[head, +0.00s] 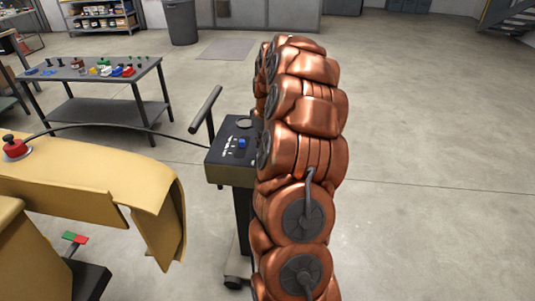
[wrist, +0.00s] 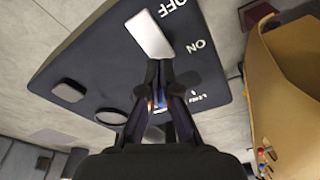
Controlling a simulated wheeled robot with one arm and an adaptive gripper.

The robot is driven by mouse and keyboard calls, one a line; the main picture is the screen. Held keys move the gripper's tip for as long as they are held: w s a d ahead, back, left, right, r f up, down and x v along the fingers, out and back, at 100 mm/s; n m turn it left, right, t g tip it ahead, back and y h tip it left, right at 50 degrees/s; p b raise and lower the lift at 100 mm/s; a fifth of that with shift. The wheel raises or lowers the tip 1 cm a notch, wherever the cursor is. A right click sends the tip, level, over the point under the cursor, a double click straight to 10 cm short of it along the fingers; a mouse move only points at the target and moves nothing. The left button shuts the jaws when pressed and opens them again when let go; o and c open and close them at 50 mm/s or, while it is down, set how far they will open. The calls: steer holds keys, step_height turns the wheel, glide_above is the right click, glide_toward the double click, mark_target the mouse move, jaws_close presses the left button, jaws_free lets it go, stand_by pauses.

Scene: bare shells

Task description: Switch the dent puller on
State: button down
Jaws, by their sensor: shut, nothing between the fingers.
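The dent puller's dark console (head: 218,172) stands on a wheeled post, with a handle at its back left. In the wrist view the console (wrist: 85,50) shows upside-down OFF and ON lettering and a pale metal switch lever (wrist: 148,34). The lever lies nearer OFF, with ON to its lower right. My gripper (wrist: 160,68) is shut and empty, its tips overlapping the lever's lower end. I cannot tell whether they touch it. A bluish part shows between the finger bases. In the head view my copper arm hides the gripper and the console's right side.
A yellow body panel (head: 75,190) stands left of the console, with a red puller head (head: 15,147) on top. A black cable runs from there toward the console. A workbench (head: 95,80) with small items stands behind. Floor right of my arm is clear.

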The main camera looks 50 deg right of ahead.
steer(key=shift+f+b, duration=0.6)
steer(key=shift+f, duration=0.55)
stand_by(1.0)
steer(key=shift+r, duration=3.55)
